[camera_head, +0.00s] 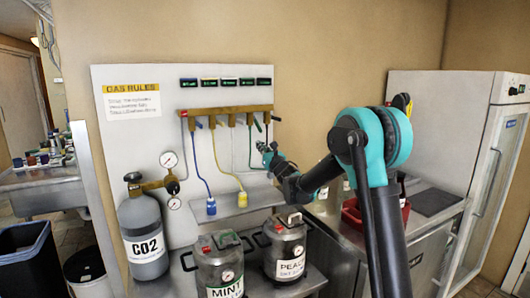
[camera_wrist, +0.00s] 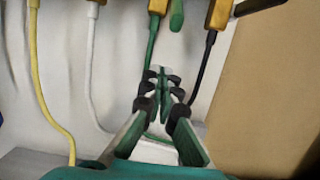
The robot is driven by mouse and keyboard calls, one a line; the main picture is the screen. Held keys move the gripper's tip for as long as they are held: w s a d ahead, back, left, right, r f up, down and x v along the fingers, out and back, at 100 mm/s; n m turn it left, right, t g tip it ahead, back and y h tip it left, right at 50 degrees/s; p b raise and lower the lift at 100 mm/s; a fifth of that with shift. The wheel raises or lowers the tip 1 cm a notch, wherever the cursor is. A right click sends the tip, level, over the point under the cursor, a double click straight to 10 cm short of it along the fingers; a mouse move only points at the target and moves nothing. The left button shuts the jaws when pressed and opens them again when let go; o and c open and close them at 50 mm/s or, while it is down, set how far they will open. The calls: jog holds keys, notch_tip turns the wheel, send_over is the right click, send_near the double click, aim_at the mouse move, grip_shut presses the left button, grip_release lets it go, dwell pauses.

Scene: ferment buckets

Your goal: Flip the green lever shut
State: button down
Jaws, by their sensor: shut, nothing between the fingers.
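The green lever (camera_wrist: 177,15) hangs from the brass manifold, just right of the green hose (camera_wrist: 152,50), at the top of the wrist view. In the head view the green lever (camera_head: 257,127) shows small under the manifold's right part, pointing down and to the right. My gripper (camera_wrist: 162,84) is shut and empty, with its tips below the lever and close to the green hose; contact with the hose cannot be told. In the head view my gripper (camera_head: 267,150) is in front of the white panel, below the manifold's right end.
The brass manifold (camera_head: 228,109) carries several levers and hoses. A black hose (camera_wrist: 205,65) hangs right of my gripper, a white hose (camera_wrist: 90,60) left. Below are a metal shelf (camera_head: 235,203), a MINT keg (camera_head: 220,262) and another keg (camera_head: 285,245).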

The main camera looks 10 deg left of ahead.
aim_at(257, 124)
jog(key=r, duration=0.2)
jog(key=s+r, duration=0.1)
jog(key=shift+d+r, duration=0.3)
jog(key=shift+d, duration=0.05)
jog(key=shift+a+r, duration=0.1)
dwell(0.3)
